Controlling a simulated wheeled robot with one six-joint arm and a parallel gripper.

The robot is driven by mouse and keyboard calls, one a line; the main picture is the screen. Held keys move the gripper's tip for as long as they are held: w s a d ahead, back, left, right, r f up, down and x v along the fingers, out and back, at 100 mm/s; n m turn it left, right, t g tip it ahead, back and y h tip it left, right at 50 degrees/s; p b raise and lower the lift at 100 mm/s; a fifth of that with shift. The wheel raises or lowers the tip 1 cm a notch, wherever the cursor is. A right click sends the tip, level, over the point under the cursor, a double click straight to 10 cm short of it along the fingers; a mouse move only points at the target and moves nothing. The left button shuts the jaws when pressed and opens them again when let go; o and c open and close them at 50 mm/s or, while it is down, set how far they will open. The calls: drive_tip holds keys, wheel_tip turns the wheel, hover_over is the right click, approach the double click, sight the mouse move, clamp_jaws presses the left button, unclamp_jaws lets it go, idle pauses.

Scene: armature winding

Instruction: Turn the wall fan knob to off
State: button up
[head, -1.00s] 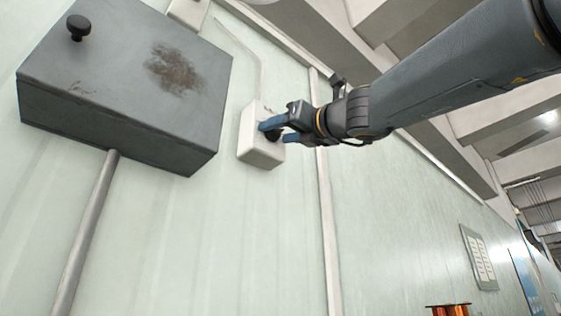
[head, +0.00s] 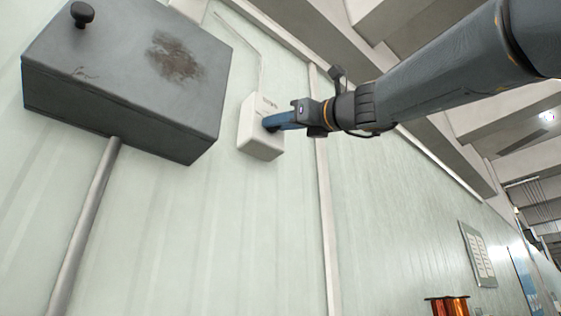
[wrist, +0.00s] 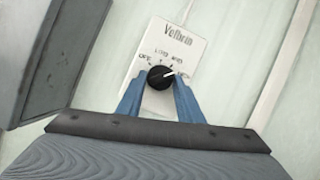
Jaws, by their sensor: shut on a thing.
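The white wall fan control box (head: 259,143) is on the pale green wall. In the wrist view its plate (wrist: 182,47) reads something like "Velbrin", with OFF at the left of the dial and other settings further right. The black round knob (wrist: 160,77) has a pale mark pointing right and slightly up, away from OFF. My gripper (head: 270,123) is shut on the knob, with one blue finger on each side of it in the wrist view. In the head view the fingers hide the knob.
A large grey metal box (head: 120,85) with a black knob stands left of the control box, with a pipe (head: 85,230) below it. A vertical trim strip (head: 325,220) runs just right of the control box. The wall below is clear.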

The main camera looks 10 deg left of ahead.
drive_tip(key=shift+w+d+r+n+g+h+p, duration=0.2)
drive_tip(key=shift+n+g+h+p, duration=0.8)
drive_tip(key=shift+n, duration=2.75)
drive_tip(key=shift+s+a+r+n+g+h+p, duration=0.1)
drive_tip(key=shift+r+n+g+h+p, duration=0.25)
drive_tip(key=shift+n+g+p, duration=2.45)
drive_tip(key=shift+w+d+r+n+t+h+p, duration=0.15)
drive_tip(key=shift+r+n+t+h+p, duration=0.4)
drive_tip(key=shift+n, duration=4.2)
drive_tip(key=shift+f+g+p, duration=0.2)
drive_tip(key=shift+g+p, duration=0.05)
drive_tip(key=shift+p, duration=0.1)
drive_tip(key=o, duration=1.1)
drive_tip(key=shift+c, duration=0.2)
drive_tip(key=v, duration=0.8)
drive_tip(key=shift+b, duration=0.4)
